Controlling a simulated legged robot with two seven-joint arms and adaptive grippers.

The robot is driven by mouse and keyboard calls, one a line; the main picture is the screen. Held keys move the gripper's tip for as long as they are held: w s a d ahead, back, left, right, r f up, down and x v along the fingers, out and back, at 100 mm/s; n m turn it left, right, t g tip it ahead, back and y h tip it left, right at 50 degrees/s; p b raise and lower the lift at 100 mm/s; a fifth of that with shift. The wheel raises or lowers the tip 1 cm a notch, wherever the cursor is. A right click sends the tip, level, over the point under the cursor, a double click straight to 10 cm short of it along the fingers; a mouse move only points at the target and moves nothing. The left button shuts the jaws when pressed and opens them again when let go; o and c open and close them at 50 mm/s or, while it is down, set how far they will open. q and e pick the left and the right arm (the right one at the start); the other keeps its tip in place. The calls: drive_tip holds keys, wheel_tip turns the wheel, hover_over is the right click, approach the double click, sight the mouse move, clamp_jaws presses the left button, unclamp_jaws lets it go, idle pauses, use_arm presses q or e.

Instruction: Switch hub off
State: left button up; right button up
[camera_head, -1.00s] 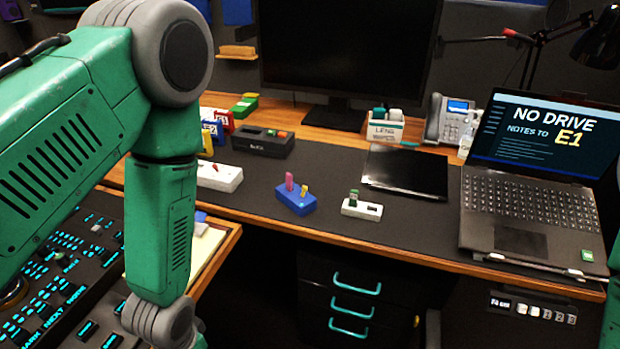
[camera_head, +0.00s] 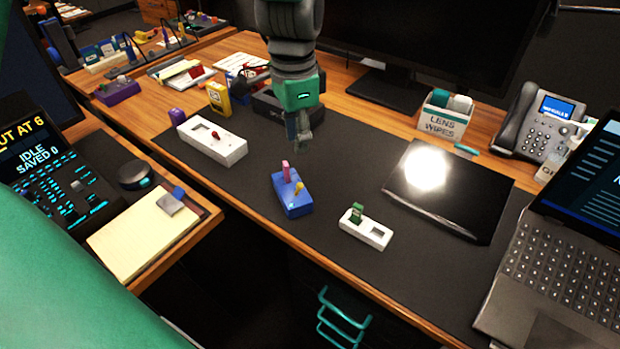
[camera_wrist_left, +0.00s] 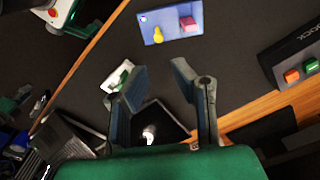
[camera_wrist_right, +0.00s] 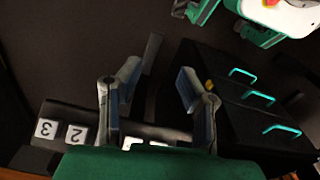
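Which device is the hub is not labelled in view. A blue box (camera_head: 292,205) carries a pink stick and a yellow piece; it also shows in the left wrist view (camera_wrist_left: 155,32). A white box (camera_head: 230,149) with a red toggle stands left of it. A small white box (camera_head: 375,235) with a green piece is at right. A black box (camera_head: 272,108), partly hidden by my left arm, shows orange and green buttons in the left wrist view (camera_wrist_left: 293,77). My left gripper (camera_head: 300,146) hangs above the mat behind the blue box, open and empty. My right gripper (camera_wrist_right: 158,72) is open and empty.
A dark tablet-like slab (camera_head: 445,200), a laptop (camera_head: 555,240), a lens wipes box (camera_head: 442,115) and a phone (camera_head: 540,120) stand to the right. A monitor (camera_head: 430,40) stands behind. A notepad (camera_head: 145,230) and a control console lie left. The mat between the boxes is clear.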

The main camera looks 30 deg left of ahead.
use_arm(q)
drive_tip(key=b, duration=0.1)
hover_over(301, 184)
drive_tip(key=f, duration=0.6)
drive_tip(key=shift+a+f, duration=0.1)
drive_tip(key=shift+a, duration=0.3)
drive_tip(key=f+b, duration=0.1)
drive_tip(key=f, duration=0.2)
drive_tip(key=d+f, duration=0.1)
drive_tip(key=f, duration=0.1)
drive_tip(key=shift+d+f+b, duration=0.1)
drive_tip(key=shift+f+b, duration=0.3)
drive_tip(key=shift+f, duration=0.25)
drive_tip(key=shift+a+f, duration=0.1)
drive_tip(key=shift+a, duration=0.4)
drive_tip(key=shift+d, duration=0.1)
clamp_jaws()
drive_tip(key=shift+d, duration=0.2)
